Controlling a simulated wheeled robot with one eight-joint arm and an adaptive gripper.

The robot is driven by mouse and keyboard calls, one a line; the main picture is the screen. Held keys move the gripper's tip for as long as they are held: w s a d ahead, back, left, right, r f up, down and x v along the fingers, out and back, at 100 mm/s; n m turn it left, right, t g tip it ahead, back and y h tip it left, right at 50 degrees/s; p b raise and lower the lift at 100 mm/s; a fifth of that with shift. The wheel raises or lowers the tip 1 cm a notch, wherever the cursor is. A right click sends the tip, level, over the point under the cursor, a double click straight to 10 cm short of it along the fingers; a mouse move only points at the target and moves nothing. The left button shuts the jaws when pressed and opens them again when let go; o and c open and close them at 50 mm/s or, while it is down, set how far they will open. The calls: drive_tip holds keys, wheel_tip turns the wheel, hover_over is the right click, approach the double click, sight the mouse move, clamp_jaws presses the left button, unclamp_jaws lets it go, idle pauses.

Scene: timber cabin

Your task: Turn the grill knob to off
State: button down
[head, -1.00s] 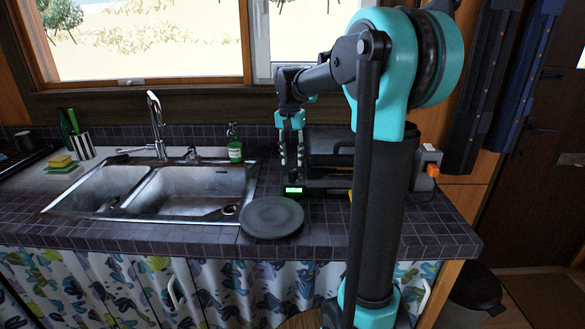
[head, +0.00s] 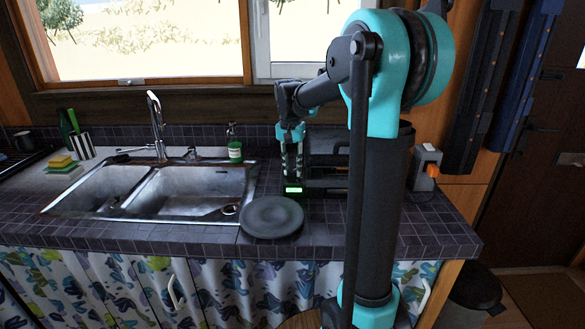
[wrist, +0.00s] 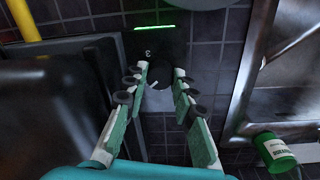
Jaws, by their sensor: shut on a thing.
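The grill (head: 330,147) is a dark appliance on the tiled counter, partly hidden behind my arm. Its control box shows a lit green display (head: 293,190) at the grill's front left; the display is also a green line in the wrist view (wrist: 154,27). The dark round knob (wrist: 159,80) has a white pointer mark and sits between my fingertips, with a small numeral beyond it. My gripper (wrist: 162,74), also seen in the head view (head: 292,172), points down and is shut on the knob. The fingers hide the knob in the head view.
A dark round plate (head: 272,217) lies just in front of the control box. The metal sink (head: 192,192) and a green soap bottle (head: 234,150) are to the left. A socket block with an orange plug (head: 431,170) stands to the right.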

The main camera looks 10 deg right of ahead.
sight(291, 171)
drive_tip(key=shift+n, duration=0.5)
drive_tip(key=n, duration=0.3)
drive_tip(key=shift+n, duration=0.4)
drive_tip(key=n, duration=0.5)
drive_tip(key=shift+n, duration=0.3)
drive_tip(key=c, duration=1.5)
unclamp_jaws()
wheel_tip(291, 171, up, 12)
drive_tip(key=shift+s+a, duration=0.15)
drive_tip(key=shift+a, duration=0.05)
